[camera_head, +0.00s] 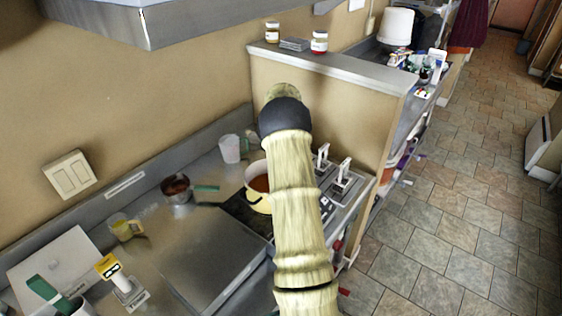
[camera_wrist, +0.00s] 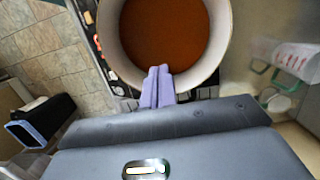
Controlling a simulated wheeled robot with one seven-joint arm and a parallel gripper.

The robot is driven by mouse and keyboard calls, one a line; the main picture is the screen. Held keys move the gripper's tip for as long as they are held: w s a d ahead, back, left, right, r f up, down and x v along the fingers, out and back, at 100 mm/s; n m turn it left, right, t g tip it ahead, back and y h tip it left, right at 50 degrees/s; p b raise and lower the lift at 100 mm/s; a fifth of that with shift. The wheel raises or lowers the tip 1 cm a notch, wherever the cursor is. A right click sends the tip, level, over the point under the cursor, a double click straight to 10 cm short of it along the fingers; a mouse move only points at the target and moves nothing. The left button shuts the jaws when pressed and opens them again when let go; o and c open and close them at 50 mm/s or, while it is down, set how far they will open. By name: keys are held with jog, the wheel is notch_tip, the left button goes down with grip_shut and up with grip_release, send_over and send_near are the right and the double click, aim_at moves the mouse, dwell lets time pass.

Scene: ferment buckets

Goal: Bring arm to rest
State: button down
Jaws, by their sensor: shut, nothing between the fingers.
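My arm (camera_head: 297,215) reaches forward over the steel counter in the head view, its sleeve pale yellow and its far end dark. My gripper (camera_wrist: 158,70) shows in the wrist view with its two purple fingers together and nothing between them. In that view the fingertips overlap the near rim of a pot (camera_wrist: 112,62) of orange-brown liquid; I cannot tell whether they touch it. In the head view the pot (camera_head: 256,203) stands on the dark cooktop, partly hidden behind my arm. The gripper itself is hidden in the head view.
A small saucepan (camera_head: 177,190), a pale jug (camera_head: 230,149) and a yellow cup (camera_head: 125,228) stand on the counter to the left. A low partition (camera_head: 350,107) with jars on its ledge rises behind the cooktop. Open tiled floor (camera_head: 440,220) lies right.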

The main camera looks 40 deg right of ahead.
jog(key=shift+w+d, duration=0.15)
jog(key=shift+d, duration=0.3)
jog(key=shift+a, duration=0.1)
jog(key=s+a+r+n+t+h, duration=0.1)
jog(key=s+a+r+n, duration=0.2)
jog(key=a, duration=0.6)
jog(key=s+a+r+n, duration=0.1)
jog(key=s+a+n, duration=0.3)
jog(key=s+a, duration=0.3)
jog(key=s+a+r+n+t+h, duration=0.1)
jog(key=s+a+r+n, duration=0.15)
jog(key=a, duration=0.75)
jog(key=s+a+f+n+t, duration=0.1)
jog(key=s+a+n, duration=0.4)
jog(key=s, duration=0.5)
jog(key=shift+s+a+f, duration=0.15)
jog(key=shift+s+a, duration=0.1)
jog(key=shift+a, duration=0.1)
